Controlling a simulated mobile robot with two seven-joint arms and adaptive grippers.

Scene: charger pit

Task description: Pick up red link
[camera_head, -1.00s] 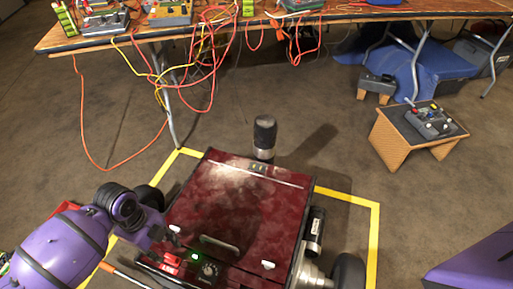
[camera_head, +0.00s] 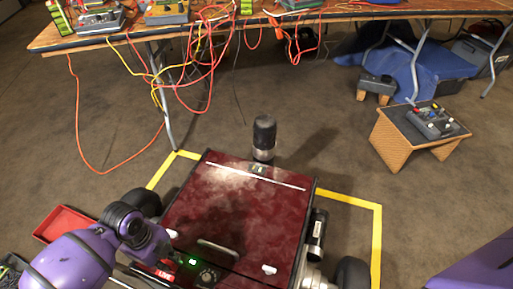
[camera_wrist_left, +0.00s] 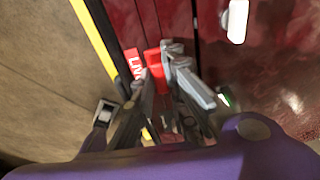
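The red link (camera_wrist_left: 153,63) is a small red block in the left wrist view, between the fingertips of my left gripper (camera_wrist_left: 160,72). It is beside the red "LIVE" label (camera_wrist_left: 134,64) on the dark red machine (camera_wrist_left: 280,50). Whether the fingers touch or grip the link cannot be told. In the head view my left gripper (camera_head: 170,257) is low over the front left edge of the machine (camera_head: 240,205), near the "LIVE" label (camera_head: 166,275), and hides the link. My right gripper is not in view.
A red tray (camera_head: 64,224) lies on the floor left of the machine. A white-grey handle (camera_head: 218,248), a green light (camera_head: 193,262) and a black knob (camera_head: 208,276) are close to the gripper. A table (camera_head: 300,22) with hanging cables stands behind.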

